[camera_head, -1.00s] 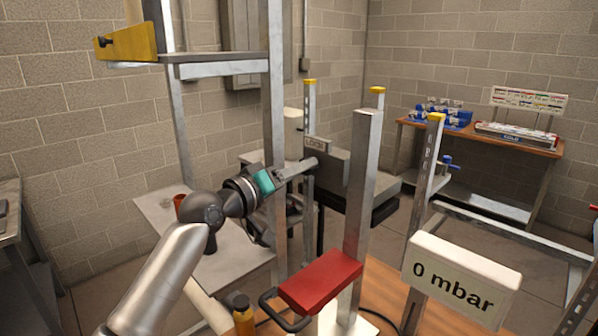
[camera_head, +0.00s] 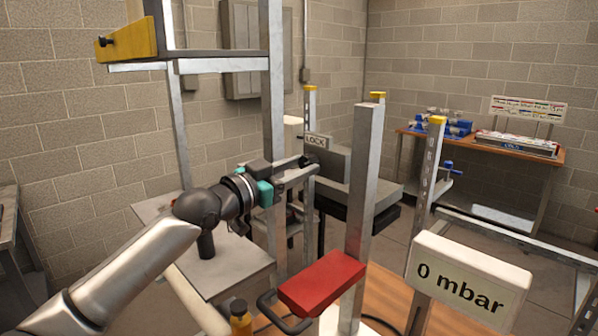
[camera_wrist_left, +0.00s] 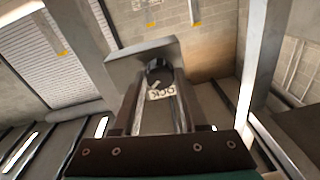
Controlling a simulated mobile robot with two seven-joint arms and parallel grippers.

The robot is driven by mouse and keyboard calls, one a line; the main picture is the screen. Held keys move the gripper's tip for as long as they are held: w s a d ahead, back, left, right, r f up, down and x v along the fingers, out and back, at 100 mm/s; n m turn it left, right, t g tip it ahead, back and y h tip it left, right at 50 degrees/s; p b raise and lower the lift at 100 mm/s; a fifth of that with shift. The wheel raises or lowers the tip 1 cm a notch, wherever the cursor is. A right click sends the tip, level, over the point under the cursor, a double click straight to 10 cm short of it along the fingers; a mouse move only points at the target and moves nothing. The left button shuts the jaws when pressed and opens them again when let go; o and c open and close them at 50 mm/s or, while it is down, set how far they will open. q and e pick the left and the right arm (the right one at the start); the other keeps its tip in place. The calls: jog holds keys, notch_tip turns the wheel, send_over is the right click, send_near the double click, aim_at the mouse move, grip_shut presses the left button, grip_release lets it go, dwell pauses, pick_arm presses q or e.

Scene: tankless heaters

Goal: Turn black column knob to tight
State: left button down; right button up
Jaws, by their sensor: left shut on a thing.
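The black column knob (camera_head: 309,158) sits on the left end of a grey block (camera_head: 336,164) on the metal stand, beneath a small "LOCK" label (camera_head: 317,142). My left gripper (camera_head: 306,163) reaches it from the left with its fingers at the knob. In the left wrist view the round dark knob (camera_wrist_left: 158,71) lies between the tips of the two long fingers of my left gripper (camera_wrist_left: 159,80), which is shut on it. The "LOCK" label (camera_wrist_left: 162,92) shows there turned over, between the fingers. My right gripper is not in view.
A metal post (camera_head: 363,190) with a red block (camera_head: 321,283) stands in front at the right. A "0 mbar" display (camera_head: 468,280) is farther right. A tall metal upright (camera_head: 273,90) rises close behind my left wrist. A yellow block (camera_head: 126,42) sits upper left.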

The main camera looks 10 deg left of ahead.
pick_arm(q)
jog(key=shift+a+m, duration=0.1)
jog(key=shift+m, duration=0.9)
jog(key=m+p, duration=0.1)
jog(key=m, duration=0.2)
jog(key=shift+r+h, duration=0.1)
jog(key=shift+h, duration=0.2)
jog(key=m+p, duration=0.3)
jog(key=m, duration=0.1)
jog(key=shift+m+g, duration=0.3)
jog(key=shift+m+p, duration=0.8)
jog(key=shift+m, duration=0.7)
jog(key=shift+c, duration=2.2)
grip_release()
